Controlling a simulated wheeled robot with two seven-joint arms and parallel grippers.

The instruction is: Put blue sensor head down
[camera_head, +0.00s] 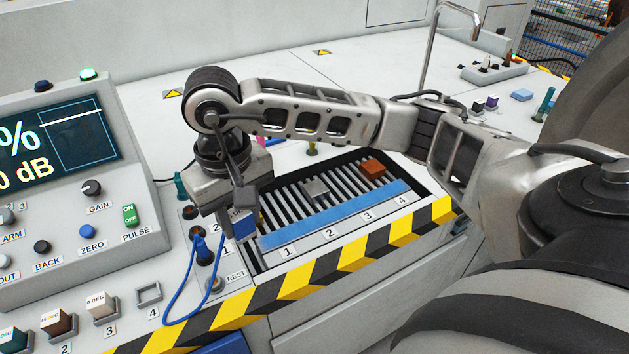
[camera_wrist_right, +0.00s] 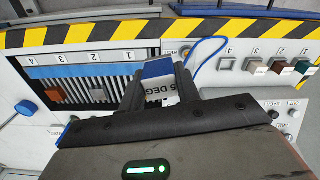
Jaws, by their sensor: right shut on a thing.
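My right gripper (camera_head: 224,215) points down over the left end of the slatted bed and is shut on the blue sensor head. The blue sensor head (camera_head: 243,226) is partly hidden by the fingers in the head view. In the right wrist view the blue sensor head (camera_wrist_right: 157,71) sits between both fingertips, with a blue face and a white side whose label ends in "5 DEG". Whether its underside touches anything cannot be told. My left gripper is not in view.
The bed has a blue strip (camera_head: 338,214) numbered 1 to 4, a grey block (camera_head: 316,190) and an orange block (camera_head: 372,168). A blue cable (camera_head: 170,302) loops beside REST. The row of holders has an empty slot 4 (camera_head: 148,294) beside the white head (camera_head: 101,305).

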